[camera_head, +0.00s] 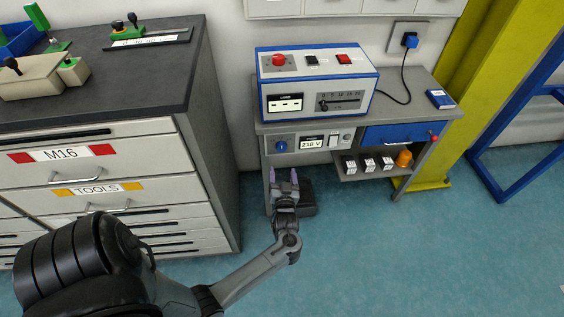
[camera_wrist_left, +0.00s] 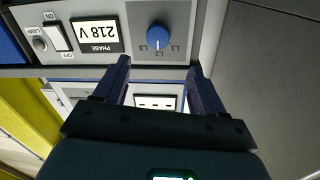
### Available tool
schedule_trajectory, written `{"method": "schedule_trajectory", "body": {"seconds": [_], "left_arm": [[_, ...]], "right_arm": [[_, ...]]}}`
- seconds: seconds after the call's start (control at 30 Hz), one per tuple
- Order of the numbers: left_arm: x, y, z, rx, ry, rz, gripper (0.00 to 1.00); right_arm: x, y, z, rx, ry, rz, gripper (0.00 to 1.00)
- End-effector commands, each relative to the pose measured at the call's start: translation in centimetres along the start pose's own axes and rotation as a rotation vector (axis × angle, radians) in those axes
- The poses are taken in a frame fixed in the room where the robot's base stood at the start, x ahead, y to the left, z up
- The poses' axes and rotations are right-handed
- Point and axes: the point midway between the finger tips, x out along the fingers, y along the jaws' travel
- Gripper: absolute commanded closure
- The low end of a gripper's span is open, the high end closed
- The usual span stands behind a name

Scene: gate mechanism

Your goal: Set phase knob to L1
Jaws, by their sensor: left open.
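The blue phase knob (camera_head: 281,146) is on the front panel under the bench top, left of the 218 V phase display (camera_head: 312,143). In the left wrist view, which is upside down, the knob (camera_wrist_left: 157,37) has labels L1 at right, L2 below and L3 at left. A small pale mark on the knob seems to face L2. My left gripper (camera_head: 283,174) is open and empty, just below and in front of the knob. In the wrist view its fingers (camera_wrist_left: 160,72) are spread to either side of the knob, apart from it. My right gripper is not in view.
A lamp switch (camera_wrist_left: 58,37) sits beside the display. A blue-and-white load box (camera_head: 317,85) stands on the bench above. A blue drawer (camera_head: 400,134) is to the right. A grey tool cabinet (camera_head: 110,150) stands close on the left. The floor in front is clear.

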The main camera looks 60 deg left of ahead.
Motion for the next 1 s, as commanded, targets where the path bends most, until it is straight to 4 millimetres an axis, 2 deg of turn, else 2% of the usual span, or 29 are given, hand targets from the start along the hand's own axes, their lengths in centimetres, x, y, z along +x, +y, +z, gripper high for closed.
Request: {"method": "schedule_trajectory", "body": {"seconds": [0.03, 0.27, 0.7, 1.0], "left_arm": [[0.2, 0.3, 0.4, -0.005, 0.003, -0.001, 0.3], [1.8, 0.5, 0.4, -0.01, 0.006, -0.001, 0.3], [8.6, 0.5, 0.4, -0.009, 0.007, -0.002, 0.3], [10.9, 0.5, 0.3, -0.009, 0.005, 0.0, 0.3]], "right_arm": [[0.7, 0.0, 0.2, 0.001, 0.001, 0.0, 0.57], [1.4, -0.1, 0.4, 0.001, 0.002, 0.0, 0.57], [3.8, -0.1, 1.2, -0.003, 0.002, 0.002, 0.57], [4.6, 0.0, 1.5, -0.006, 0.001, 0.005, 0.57]]}}
